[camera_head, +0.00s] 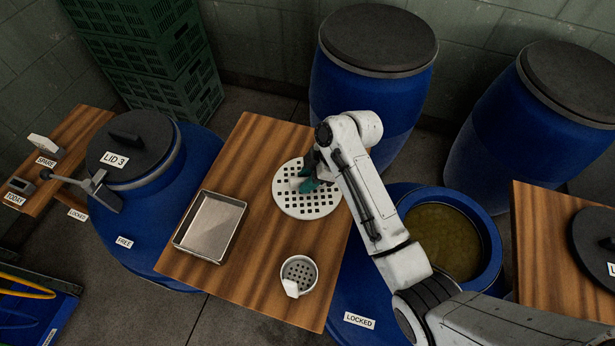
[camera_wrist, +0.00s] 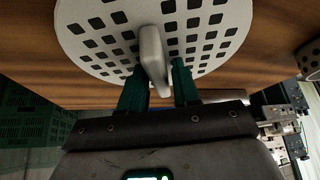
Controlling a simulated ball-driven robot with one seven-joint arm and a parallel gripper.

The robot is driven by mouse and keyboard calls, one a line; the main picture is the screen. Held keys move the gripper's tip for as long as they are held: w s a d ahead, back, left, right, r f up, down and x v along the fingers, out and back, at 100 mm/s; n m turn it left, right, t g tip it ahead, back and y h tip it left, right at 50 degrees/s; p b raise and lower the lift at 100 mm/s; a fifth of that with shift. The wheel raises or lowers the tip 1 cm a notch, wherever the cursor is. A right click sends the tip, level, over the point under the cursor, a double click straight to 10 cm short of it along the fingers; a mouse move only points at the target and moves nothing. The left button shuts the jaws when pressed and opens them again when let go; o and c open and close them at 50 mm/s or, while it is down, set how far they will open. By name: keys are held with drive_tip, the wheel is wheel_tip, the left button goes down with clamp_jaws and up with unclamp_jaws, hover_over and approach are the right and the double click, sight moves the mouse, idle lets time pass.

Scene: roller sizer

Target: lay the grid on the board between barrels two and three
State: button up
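The grid (camera_head: 319,208) is a white round disc with square holes and a raised grip (camera_wrist: 152,55). It appears to lie flat on the wooden board (camera_head: 255,160), at its upper right. The board spans the blue barrel with the LID 3 lid (camera_head: 150,225) and the open barrel (camera_head: 490,240) holding yellowish liquid. My gripper (camera_head: 308,180) is over the grid. In the wrist view its two teal fingers (camera_wrist: 160,82) stand either side of the grip, with a narrow gap at the right finger. Contact at the left finger is unclear. My arm hides part of the board's right side.
A metal tray (camera_head: 240,206) and a small perforated cup (camera_head: 299,273) share the board. Two dark-lidded blue barrels (camera_head: 350,95) (camera_head: 505,130) stand behind. Another board with a dark lid (camera_head: 540,250) is at right. Green crates (camera_head: 160,60) stand at back left.

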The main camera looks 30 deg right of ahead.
drive_tip(key=shift+o, duration=1.3)
drive_tip(key=shift+r, duration=0.15)
drive_tip(key=v, duration=1.2)
drive_tip(key=shift+a, duration=0.1)
